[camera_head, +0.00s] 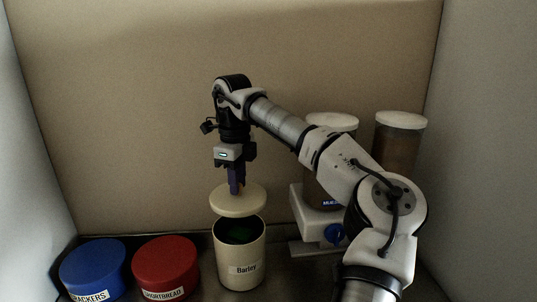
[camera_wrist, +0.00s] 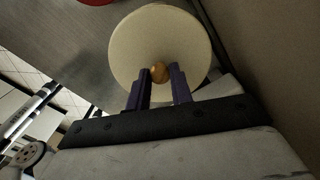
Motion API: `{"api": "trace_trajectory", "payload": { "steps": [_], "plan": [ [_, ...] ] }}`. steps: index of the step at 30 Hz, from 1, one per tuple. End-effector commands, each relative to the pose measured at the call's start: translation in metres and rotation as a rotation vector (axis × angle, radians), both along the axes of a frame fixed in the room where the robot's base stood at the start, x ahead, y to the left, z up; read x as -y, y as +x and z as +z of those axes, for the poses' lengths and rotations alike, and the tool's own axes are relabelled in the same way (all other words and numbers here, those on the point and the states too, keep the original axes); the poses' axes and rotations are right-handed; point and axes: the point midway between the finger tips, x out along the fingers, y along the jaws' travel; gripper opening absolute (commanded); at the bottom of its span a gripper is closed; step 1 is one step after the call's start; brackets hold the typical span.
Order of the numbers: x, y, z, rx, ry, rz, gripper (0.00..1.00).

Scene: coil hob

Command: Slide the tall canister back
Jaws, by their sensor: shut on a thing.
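My gripper (camera_head: 237,186) is shut on the wooden knob (camera_wrist: 160,72) of a round cream lid (camera_head: 238,203). The lid hangs just above the open cream canister labelled Barley (camera_head: 239,268), and something green and dark shows inside. In the wrist view the lid (camera_wrist: 135,45) fills the middle, with the knob between my two purple fingers. A tall canister (camera_head: 399,150) with brownish contents and a pale lid stands at the back right. My arm hides its lower part.
A dispenser (camera_head: 312,220) with a blue knob and a pale top stands left of the tall canister, partly behind my arm. A blue tin (camera_head: 92,266) and a red tin (camera_head: 164,264) stand at the left. Walls close in the back and both sides.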

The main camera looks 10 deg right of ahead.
Motion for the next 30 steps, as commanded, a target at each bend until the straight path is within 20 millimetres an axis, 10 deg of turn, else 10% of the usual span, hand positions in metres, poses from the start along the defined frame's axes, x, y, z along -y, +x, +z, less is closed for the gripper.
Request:
{"api": "trace_trajectory", "payload": {
  "steps": [30],
  "plan": [
    [-0.016,-0.003,-0.066,0.004,0.006,0.070,0.00]
  ]
}}
